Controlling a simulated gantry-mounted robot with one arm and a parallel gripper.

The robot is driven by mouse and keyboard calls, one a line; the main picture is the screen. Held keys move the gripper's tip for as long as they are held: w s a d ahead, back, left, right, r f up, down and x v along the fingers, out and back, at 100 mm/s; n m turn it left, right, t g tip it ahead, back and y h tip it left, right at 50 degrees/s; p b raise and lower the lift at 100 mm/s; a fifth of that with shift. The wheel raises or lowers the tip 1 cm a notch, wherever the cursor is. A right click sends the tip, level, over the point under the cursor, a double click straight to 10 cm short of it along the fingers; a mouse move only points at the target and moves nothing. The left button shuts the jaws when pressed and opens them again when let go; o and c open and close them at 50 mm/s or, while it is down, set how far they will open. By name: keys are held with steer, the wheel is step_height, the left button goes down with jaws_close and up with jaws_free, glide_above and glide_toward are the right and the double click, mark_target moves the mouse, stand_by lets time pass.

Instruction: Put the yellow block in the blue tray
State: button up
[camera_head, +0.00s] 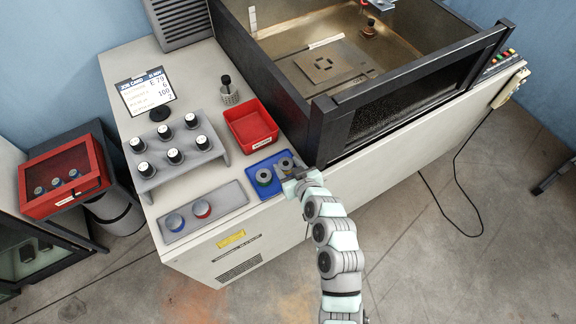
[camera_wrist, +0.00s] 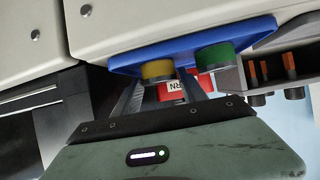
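The blue tray (camera_head: 251,171) lies at the bench's front corner, and its blue edge (camera_wrist: 235,37) spans the top of the wrist view. The yellow block (camera_wrist: 158,70), a short cylinder with a yellow band and grey end, stands at the tray; in the head view its round top (camera_head: 286,163) shows in the tray's right part. My gripper (camera_wrist: 163,80) has its fingers on either side of the yellow block. They look open, with a narrow gap; contact is not clear. In the head view my gripper (camera_head: 293,178) is at the tray's right end.
A green-banded block (camera_wrist: 213,57) stands beside the yellow one in the tray. A red bin (camera_head: 251,123) sits behind. A grey holder (camera_head: 225,194) with blue and red blocks lies left. The dark-framed enclosure (camera_head: 335,125) rises close on the right.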

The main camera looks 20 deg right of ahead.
steer(key=o, duration=0.3)
steer(key=shift+o, duration=0.2)
steer(key=shift+r, duration=0.2)
steer(key=b+v, duration=0.1)
steer(key=v, duration=1.1)
steer(key=shift+s, duration=0.15)
